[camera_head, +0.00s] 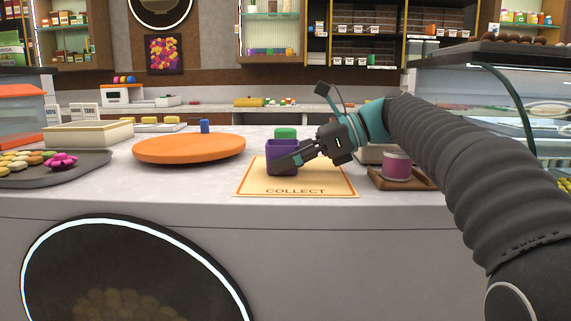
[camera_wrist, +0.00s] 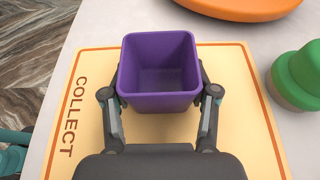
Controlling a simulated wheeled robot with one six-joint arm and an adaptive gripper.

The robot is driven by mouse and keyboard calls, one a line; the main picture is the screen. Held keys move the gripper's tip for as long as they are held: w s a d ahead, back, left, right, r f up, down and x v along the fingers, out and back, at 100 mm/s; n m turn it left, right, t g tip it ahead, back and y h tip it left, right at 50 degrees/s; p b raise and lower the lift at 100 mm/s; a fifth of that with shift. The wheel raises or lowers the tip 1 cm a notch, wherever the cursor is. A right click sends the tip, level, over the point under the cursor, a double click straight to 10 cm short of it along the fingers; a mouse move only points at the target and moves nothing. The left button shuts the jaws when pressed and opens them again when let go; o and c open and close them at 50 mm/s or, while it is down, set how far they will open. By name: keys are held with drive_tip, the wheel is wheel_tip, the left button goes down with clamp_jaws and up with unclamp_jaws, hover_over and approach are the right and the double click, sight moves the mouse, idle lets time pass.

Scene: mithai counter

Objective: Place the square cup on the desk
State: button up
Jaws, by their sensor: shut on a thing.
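The square cup (camera_head: 281,153) is purple, open at the top and upright. It is over the far left part of the yellow COLLECT mat (camera_head: 300,183) on the counter. My gripper (camera_head: 287,162) is shut on the cup, reaching it from the right. In the wrist view the cup (camera_wrist: 160,72) looks empty, with one finger on each side of it. The mat (camera_wrist: 88,75) lies below the cup. I cannot tell whether the cup's base touches the mat.
An orange round board (camera_head: 189,148) lies to the left. A green-topped object (camera_head: 285,133) stands just behind the cup. A dark tray of sweets (camera_head: 90,170) is at far left. The mat's front is clear.

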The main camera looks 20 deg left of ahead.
drive_tip(key=o, duration=1)
drive_tip(key=shift+d+r, duration=0.15)
drive_tip(key=shift+d, duration=0.05)
drive_tip(key=p+v, duration=0.2)
drive_tip(key=v, duration=0.9)
drive_tip(key=shift+w+d, duration=0.1)
drive_tip(key=shift+d, duration=0.2)
